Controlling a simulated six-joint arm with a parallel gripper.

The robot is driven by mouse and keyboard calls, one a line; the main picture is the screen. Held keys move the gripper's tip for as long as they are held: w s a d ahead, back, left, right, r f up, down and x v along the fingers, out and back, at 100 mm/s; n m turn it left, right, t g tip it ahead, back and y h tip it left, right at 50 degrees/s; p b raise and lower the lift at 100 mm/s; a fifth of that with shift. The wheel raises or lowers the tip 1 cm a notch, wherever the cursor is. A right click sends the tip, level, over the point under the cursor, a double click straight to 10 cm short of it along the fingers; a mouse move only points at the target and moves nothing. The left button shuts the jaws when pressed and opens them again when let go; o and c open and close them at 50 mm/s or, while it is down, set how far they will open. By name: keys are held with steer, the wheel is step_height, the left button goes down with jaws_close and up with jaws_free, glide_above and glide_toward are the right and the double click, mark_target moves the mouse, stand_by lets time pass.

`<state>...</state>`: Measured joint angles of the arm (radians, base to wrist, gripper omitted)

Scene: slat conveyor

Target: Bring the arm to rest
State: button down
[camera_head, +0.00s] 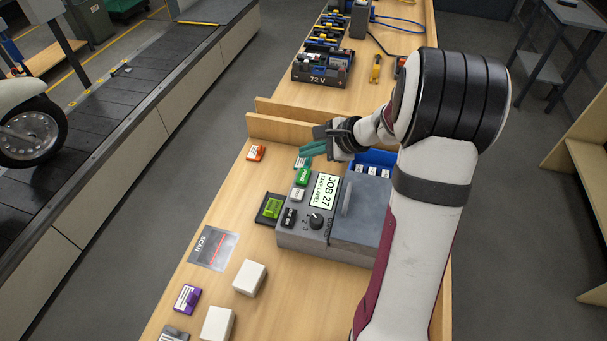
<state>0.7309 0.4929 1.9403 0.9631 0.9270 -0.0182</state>
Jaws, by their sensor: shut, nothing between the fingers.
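My arm reaches up from the lower right over the wooden bench (222,207). My gripper (303,158) points left, with teal fingers, above the far end of the grey label machine (303,238). The fingers are shut and hold nothing that I can see. A small white and green piece lies just below the fingertips; I cannot tell whether they touch it. The machine's screen (324,191) reads "JOB 27 TAKE LABEL". My forearm hides part of the bench's right side and part of a blue bin (376,157) behind the machine.
A low wooden divider (277,129) crosses the bench just beyond my gripper. A black "72 V" battery box (322,72) stands farther back. White boxes (249,278), a purple block (187,298) and an orange block (256,153) sit on the bench. A slat conveyor (125,95) runs at left.

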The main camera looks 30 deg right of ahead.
steer(key=s+a+r+n+g+y, duration=0.1)
steer(key=s+a+r+n+g, duration=0.3)
steer(key=s+a, duration=0.45)
steer(key=s+a+r+n+g, duration=0.25)
steer(key=s+a+n, duration=0.35)
steer(key=a, duration=0.6)
steer(key=s+n+g+h, duration=0.2)
steer(key=s+n, duration=0.4)
steer(key=s, duration=0.9)
steer(key=shift+a+f+h, duration=0.3)
steer(key=shift+f+h, duration=0.05)
steer(key=shift+h, duration=0.35)
